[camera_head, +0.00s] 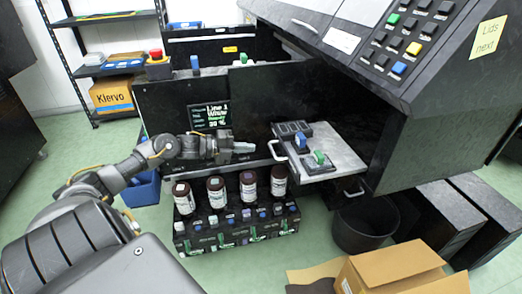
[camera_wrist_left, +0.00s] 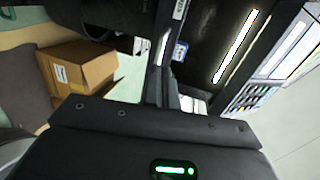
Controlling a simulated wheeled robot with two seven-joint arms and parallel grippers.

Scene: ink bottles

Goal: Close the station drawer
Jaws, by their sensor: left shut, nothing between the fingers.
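The station drawer (camera_head: 345,163) juts out from the black station in the head view, its light top bare toward the right. A black holder (camera_head: 291,132) and a green-topped piece (camera_head: 319,158) are on it. A pale handle (camera_head: 277,150) shows at its left front. My left gripper (camera_head: 247,147) is shut and empty, a short way left of that handle, pointing toward the drawer. I see a gap between them in the picture. In the left wrist view the dark wrist housing fills the bottom, and I cannot clearly make out the drawer there. My right gripper is not in view.
Below stands a black rack (camera_head: 238,232) with several dark bottles (camera_head: 216,191). A black bin (camera_head: 364,226) and an open cardboard box (camera_head: 392,268) are on the floor. A sloped keypad console (camera_head: 401,45) overhangs at the upper right. Green floor (camera_head: 235,270) is free in front.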

